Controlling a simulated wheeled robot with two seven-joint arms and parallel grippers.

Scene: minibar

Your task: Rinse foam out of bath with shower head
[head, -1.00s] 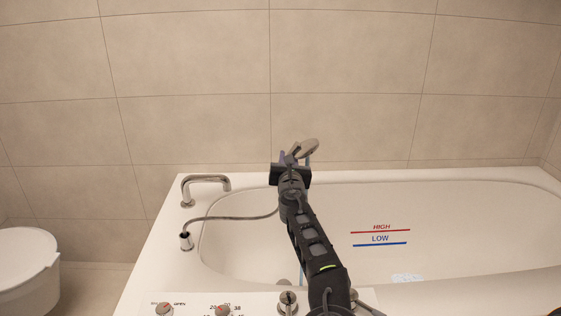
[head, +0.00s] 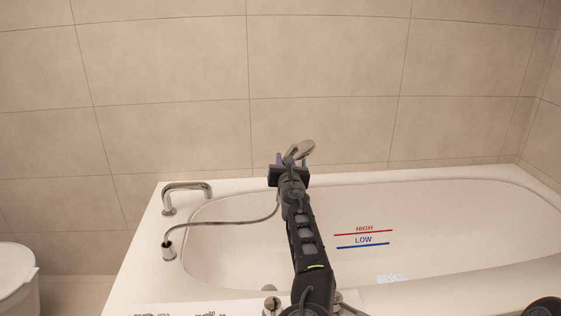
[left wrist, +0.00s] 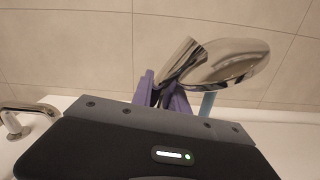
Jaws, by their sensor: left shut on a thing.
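The white bath (head: 450,183) fills the lower middle and right of the head view. My left gripper (head: 289,165) is shut on the chrome shower head (head: 303,149), held above the bath near its far rim. In the left wrist view the shower head (left wrist: 228,62) sits tilted by the purple fingers (left wrist: 165,98), and a pale blue stream (left wrist: 207,105) shows below its face. A small pale patch (head: 390,278) lies on the bath floor; I cannot tell if it is foam. My arm hides part of the bath. My right gripper is not seen.
A metal hose (head: 228,222) runs from its chrome socket (head: 169,251) on the rim to my left gripper. A chrome spout (head: 186,187) stands at the left rim. A white toilet (head: 15,275) is at the far left. A tiled wall (head: 320,60) closes the back.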

